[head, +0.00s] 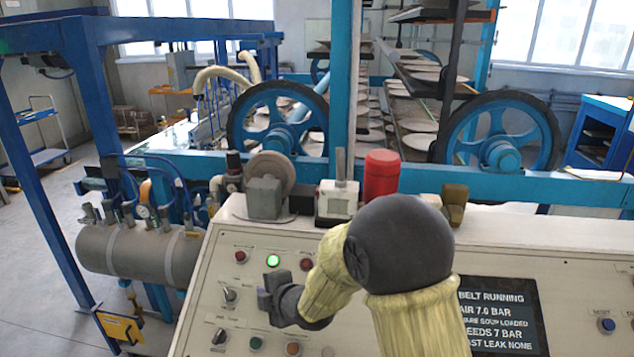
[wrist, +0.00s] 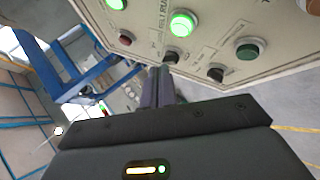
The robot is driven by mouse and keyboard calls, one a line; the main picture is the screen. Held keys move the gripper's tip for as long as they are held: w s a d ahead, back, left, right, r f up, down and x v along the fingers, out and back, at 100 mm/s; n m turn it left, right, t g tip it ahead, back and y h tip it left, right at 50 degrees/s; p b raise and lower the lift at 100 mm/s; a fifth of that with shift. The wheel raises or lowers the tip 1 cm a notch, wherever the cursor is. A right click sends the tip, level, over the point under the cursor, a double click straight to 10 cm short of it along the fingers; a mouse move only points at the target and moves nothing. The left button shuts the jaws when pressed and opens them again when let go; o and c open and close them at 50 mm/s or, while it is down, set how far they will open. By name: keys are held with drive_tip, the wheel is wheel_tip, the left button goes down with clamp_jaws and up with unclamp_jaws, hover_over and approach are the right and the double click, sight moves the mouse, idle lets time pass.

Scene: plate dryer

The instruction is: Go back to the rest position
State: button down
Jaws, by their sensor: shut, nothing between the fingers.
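My gripper (head: 268,295) is in front of the left part of the sloped control panel (head: 205,300) in the head view. Its fingers are dark and point toward the panel. In the wrist view my gripper (wrist: 162,88) has its two fingers together, with nothing seen between them. The fingertips are near a dark knob (wrist: 173,56); I cannot tell whether they touch it. A green lamp (head: 273,261) is lit above the gripper; a lit green lamp also shows in the wrist view (wrist: 183,24). My arm hides the middle of the panel.
A red cylinder (head: 381,174) and a grey lever box (head: 338,197) stand on the panel's top edge. A dark display with white text (head: 500,315) is right of my arm. Blue wheels (head: 278,120) and plate racks stand behind. A grey tank (head: 135,250) is at left.

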drive_tip(key=s+d+m+g+h, duration=0.1)
drive_tip(key=s+d+m+h, duration=0.2)
drive_tip(key=d+m, duration=0.6)
drive_tip(key=s+d+m+g+h, duration=0.1)
drive_tip(key=s+d+m+h, duration=0.3)
drive_tip(key=d, duration=0.9)
drive_tip(key=s+d+m+g+h, duration=0.1)
drive_tip(key=s+d+m+g, duration=0.2)
drive_tip(key=s+d+m, duration=0.6)
drive_tip(key=s+m, duration=0.2)
drive_tip(key=s, duration=0.1)
drive_tip(key=shift+d+g, duration=0.3)
drive_tip(key=shift+g, duration=0.1)
drive_tip(key=shift+f, duration=0.1)
